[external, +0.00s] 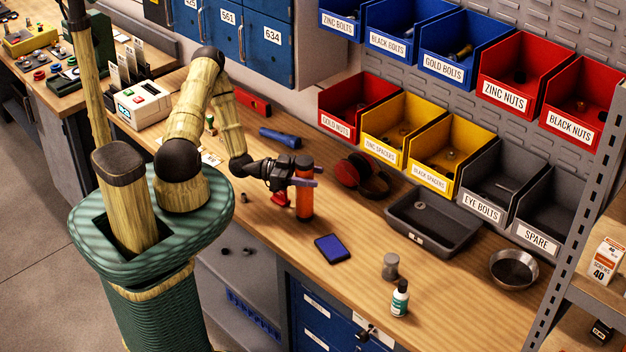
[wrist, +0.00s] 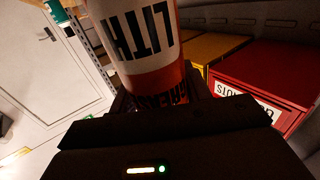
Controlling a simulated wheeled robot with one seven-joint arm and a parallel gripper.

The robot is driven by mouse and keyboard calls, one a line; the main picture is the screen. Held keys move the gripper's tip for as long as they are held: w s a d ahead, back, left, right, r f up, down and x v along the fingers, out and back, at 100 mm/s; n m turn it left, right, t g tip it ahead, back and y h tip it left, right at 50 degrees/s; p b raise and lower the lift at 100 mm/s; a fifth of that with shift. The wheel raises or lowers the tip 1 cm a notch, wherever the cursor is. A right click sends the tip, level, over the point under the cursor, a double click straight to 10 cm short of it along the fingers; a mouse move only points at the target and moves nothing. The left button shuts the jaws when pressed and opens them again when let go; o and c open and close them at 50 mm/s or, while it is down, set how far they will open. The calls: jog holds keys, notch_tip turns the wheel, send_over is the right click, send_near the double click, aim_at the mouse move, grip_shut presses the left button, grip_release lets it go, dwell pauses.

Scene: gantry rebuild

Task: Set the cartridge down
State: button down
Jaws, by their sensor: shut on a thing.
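The cartridge (external: 303,202) is an orange-red cylinder with a dark top, upright over the wooden workbench (external: 455,283). In the wrist view the cartridge (wrist: 140,40) fills the upper middle, with a white band and large black letters, partly reading LITH. My gripper (external: 304,182) is shut around the cartridge's upper part from the left side. The cartridge's lower end is close to the bench top; I cannot tell whether it touches. The gripper's dark body hides part of the cartridge in the wrist view.
A small red object (external: 281,199) lies just left of the cartridge. A blue pad (external: 332,248) lies in front, red-and-black ear defenders (external: 362,178) behind right, and a grey tray (external: 432,228) farther right. A grey cylinder (external: 390,267) and a bottle (external: 400,299) stand nearer the front.

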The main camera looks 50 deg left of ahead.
jog(key=shift+f, duration=0.1)
jog(key=shift+f, duration=0.15)
jog(key=c, duration=0.7)
grip_release()
jog(key=shift+o, duration=0.2)
jog(key=shift+s+a+b, duration=0.15)
jog(key=shift+a+b, duration=0.1)
jog(key=shift+b, duration=0.05)
jog(key=b+v, duration=0.5)
jog(key=v, duration=0.6)
jog(key=shift+a, duration=0.2)
jog(key=shift+o, duration=0.2)
jog(key=shift+s, duration=0.1)
